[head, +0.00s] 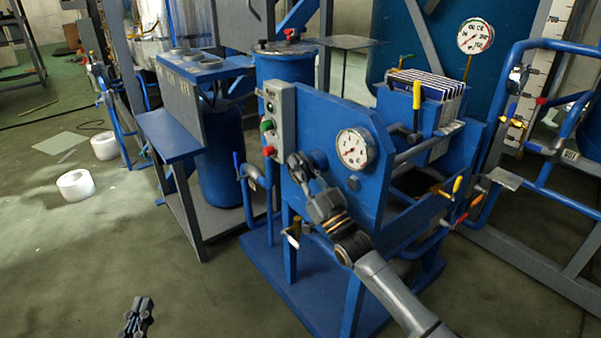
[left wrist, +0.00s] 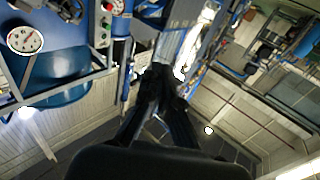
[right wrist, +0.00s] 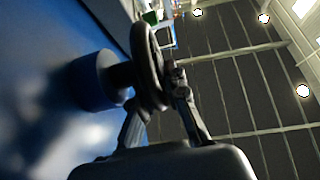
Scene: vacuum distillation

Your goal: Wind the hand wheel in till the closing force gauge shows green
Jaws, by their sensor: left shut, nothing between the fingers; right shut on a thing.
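The dark hand wheel (right wrist: 148,62) shows nearly edge-on in the right wrist view, on a hub against the blue end plate (right wrist: 50,120). My right gripper (right wrist: 168,88) is shut on its rim. In the head view my right gripper (head: 304,174) is at the front of the blue filter press and mostly hides the wheel. A round white gauge (head: 354,149) sits on the end plate right of the wheel. Its needle's colour zone is too small to read. My left gripper (head: 138,314) is shut and empty, low over the floor; its fingers also show in the left wrist view (left wrist: 163,84).
A grey box with green and red buttons (head: 270,120) stands left of the wheel. White filter plates (head: 430,85) sit in the press behind. A second gauge (head: 475,36) is at the upper right. Blue piping (head: 252,185) and small levers flank the press.

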